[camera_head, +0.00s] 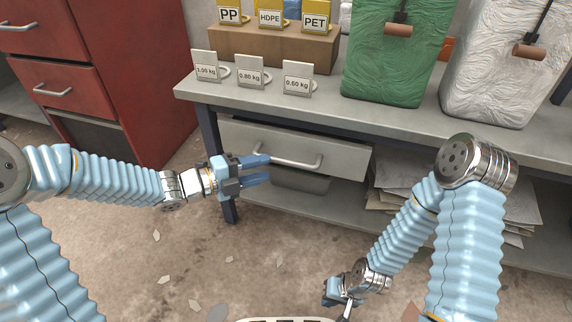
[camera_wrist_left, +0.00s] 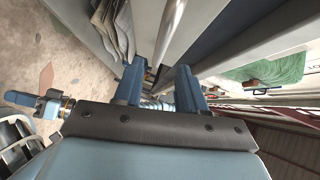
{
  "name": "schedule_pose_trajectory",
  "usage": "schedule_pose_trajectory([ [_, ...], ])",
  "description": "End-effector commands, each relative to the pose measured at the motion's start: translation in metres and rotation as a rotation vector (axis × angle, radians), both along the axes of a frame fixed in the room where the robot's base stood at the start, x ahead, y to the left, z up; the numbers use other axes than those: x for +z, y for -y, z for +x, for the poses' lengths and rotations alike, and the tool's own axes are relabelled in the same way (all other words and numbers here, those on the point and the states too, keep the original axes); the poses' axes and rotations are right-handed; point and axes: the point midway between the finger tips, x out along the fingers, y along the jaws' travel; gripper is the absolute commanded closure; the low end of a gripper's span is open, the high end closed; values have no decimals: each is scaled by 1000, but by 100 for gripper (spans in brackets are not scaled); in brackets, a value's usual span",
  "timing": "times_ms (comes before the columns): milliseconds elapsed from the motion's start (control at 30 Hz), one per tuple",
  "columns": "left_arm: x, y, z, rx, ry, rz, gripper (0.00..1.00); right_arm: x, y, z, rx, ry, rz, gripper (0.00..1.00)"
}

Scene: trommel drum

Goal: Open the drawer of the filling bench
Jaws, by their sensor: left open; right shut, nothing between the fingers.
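The filling bench (camera_head: 430,122) has a grey drawer (camera_head: 250,143) under its top, with a silver bar handle (camera_head: 290,161) on its front. A dark gap shows above the drawer front, so it stands slightly out. My left gripper (camera_head: 268,169) is open at the left end of the handle. In the left wrist view the handle (camera_wrist_left: 171,30) runs ahead of the two blue fingers (camera_wrist_left: 160,85), roughly between them; I cannot tell whether they touch it. My right gripper (camera_head: 345,298) is shut and empty, low in front of the bench; it also shows in the left wrist view (camera_wrist_left: 20,98).
On the bench top stand weight cards (camera_head: 250,72), a cardboard box with PP, HDPE and PET signs (camera_head: 270,45), a green bag (camera_head: 395,60) and a white bag (camera_head: 500,75). Papers (camera_head: 390,188) lie on the lower shelf. A red cabinet (camera_head: 130,70) stands left. The floor in front is mostly clear.

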Motion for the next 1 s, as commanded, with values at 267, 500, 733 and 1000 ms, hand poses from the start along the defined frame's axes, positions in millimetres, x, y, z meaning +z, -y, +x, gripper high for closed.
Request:
schedule_pose_trajectory([
  [267, -10, 50, 25, 0, -3, 0, 60, -10, 0, 1, -1, 2, 0, 100],
  [500, -11, 66, 33, 2, -2, 0, 60, -11, 0, 1, -1, 3, 0, 100],
  [733, -11, 66, 33, 3, -3, 1, 60, -11, 0, 1, -1, 3, 0, 100],
  [1000, -11, 66, 33, 3, -3, 1, 98, -11, 0, 1, -1, 3, 0, 100],
])
